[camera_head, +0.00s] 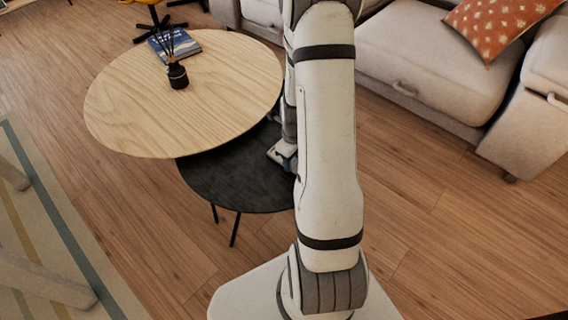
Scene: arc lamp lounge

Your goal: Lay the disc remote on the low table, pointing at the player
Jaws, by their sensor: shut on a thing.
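A nest of two round tables stands left of my arm: a higher one with a pale wood top (135,105) and a lower black one (225,185), partly under it. My gripper (283,153) is at the right part of the black top, largely covered by my own arm. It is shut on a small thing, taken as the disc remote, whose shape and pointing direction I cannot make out. I cannot tell whether it touches the black top. No player can be made out.
On the wood top stand a dark reed diffuser (177,75) and a blue book (174,45). A beige sofa (415,60) with an orange patterned cushion (495,22) is at the back right. A striped rug (50,215) lies at left.

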